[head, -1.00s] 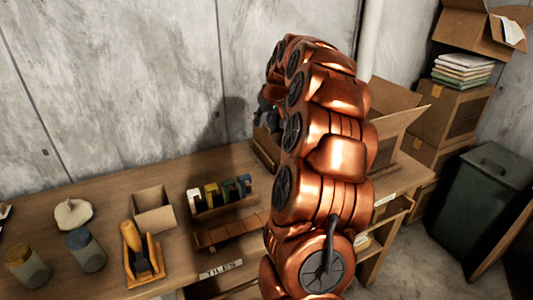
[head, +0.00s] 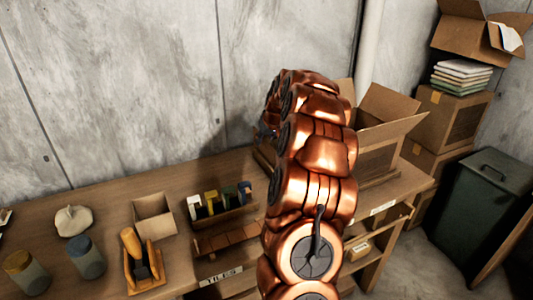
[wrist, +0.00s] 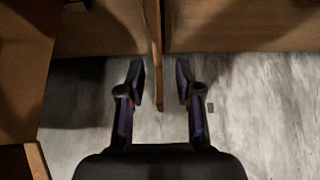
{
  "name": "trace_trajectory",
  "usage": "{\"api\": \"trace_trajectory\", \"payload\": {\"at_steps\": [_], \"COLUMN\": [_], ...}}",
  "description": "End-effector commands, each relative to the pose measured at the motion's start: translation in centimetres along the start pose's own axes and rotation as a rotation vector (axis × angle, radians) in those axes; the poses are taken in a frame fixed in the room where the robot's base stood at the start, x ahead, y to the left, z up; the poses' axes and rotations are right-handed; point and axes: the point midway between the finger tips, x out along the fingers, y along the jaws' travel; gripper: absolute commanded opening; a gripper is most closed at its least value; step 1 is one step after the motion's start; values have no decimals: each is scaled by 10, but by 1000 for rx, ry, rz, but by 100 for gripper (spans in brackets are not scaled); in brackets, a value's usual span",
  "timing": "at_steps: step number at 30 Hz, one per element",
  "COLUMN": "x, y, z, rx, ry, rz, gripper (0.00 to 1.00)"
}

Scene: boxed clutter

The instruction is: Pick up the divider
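In the wrist view, a thin upright brown board, which looks like the divider (wrist: 154,45), runs from the top edge down between my fingertips. My gripper (wrist: 160,82) is open, with one dark finger on each side of the board. The board is nearer the left finger, and a gap shows on both sides. I cannot tell how deep the fingers reach along it. In the head view my copper arm covers the divider, and only a dark bit of my gripper shows at the arm's left edge.
An open cardboard box (head: 378,160) with raised flaps stands on the bench right of my arm. Left on the bench are a small open box (head: 153,218), a colored row (head: 219,200), jars and a wooden holder.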

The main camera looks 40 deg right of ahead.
Motion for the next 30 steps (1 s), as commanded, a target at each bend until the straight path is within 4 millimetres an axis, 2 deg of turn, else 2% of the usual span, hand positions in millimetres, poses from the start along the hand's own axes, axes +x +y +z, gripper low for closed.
{"api": "trace_trajectory", "payload": {"at_steps": [6, 16, 30], "x": [1, 1, 1], "y": [0, 0, 0], "z": [0, 0, 0], "rx": [0, 0, 0], "ry": [0, 0, 0], "rz": [0, 0, 0], "gripper": [33, 0, 0]}}
